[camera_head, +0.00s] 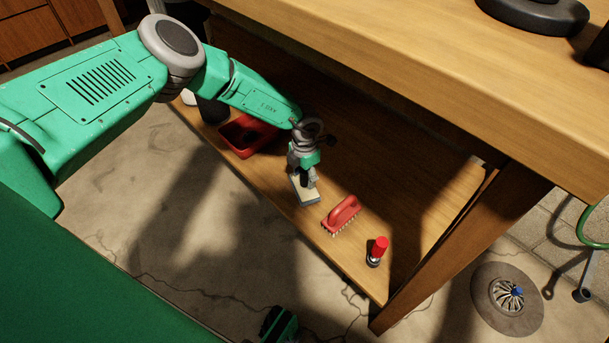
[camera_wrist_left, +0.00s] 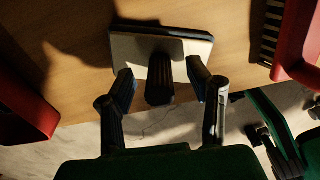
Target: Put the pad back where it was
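The pad (camera_head: 306,195) is a pale block with a blue-grey edge, lying near the front edge of the wooden shelf. In the left wrist view the pad (camera_wrist_left: 125,48) lies flat, with a dark ribbed upright piece, apparently its handle (camera_wrist_left: 160,80), rising from it. My left gripper (camera_head: 304,176) is directly above the pad. In the wrist view the left gripper's fingers (camera_wrist_left: 160,85) stand apart on either side of the dark piece, with visible gaps; it looks open. Whether a fingertip touches the pad is unclear.
A red brush (camera_head: 342,213) and a red-capped item (camera_head: 377,251) stand to the right on the shelf. A red tray (camera_head: 239,138) and a dark container (camera_head: 212,108) are to the left. The tabletop (camera_head: 410,50) overhangs the shelf; a table leg (camera_head: 455,245) stands at right.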

